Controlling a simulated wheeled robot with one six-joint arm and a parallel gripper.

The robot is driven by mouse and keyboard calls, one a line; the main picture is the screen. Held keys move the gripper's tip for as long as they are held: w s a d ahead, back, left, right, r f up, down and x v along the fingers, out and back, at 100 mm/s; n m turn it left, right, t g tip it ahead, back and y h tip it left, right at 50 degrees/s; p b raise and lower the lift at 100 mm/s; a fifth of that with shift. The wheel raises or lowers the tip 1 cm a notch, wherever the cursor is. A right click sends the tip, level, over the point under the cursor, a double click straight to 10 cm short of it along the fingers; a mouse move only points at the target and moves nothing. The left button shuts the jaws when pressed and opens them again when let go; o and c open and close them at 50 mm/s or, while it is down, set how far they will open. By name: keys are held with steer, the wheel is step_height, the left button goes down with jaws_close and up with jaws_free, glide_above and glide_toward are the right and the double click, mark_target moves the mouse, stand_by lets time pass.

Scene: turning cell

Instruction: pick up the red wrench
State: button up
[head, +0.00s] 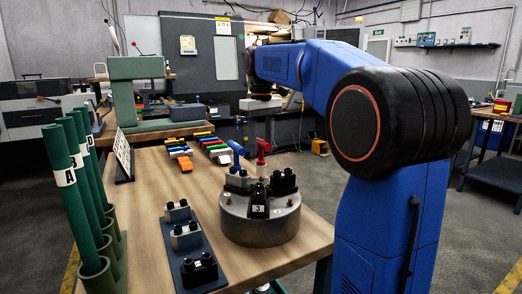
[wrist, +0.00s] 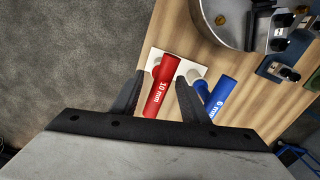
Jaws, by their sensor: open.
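The red wrench (wrist: 162,88) shows in the wrist view with "10 mm" on its handle. Its far end is over a small white plate (wrist: 155,57). My gripper (wrist: 160,92) is open, with one dark finger on each side of the red handle. I cannot tell how far the handle reaches in between the fingers; I see no contact. In the head view, the red wrench (head: 262,148) stands upright at the back of the round metal chuck. My fingers are not clearly visible there.
A blue wrench (wrist: 218,97) marked "6 mm" is close to the right finger. The round chuck (head: 260,222) and a dark rack of tool blocks (head: 195,272) stand on the wooden table (head: 155,215). Green tubes (head: 62,160) rise at left; coloured tools (head: 180,155) lie farther back.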

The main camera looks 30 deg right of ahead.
steer(key=shift+f, duration=0.5)
jaws_close()
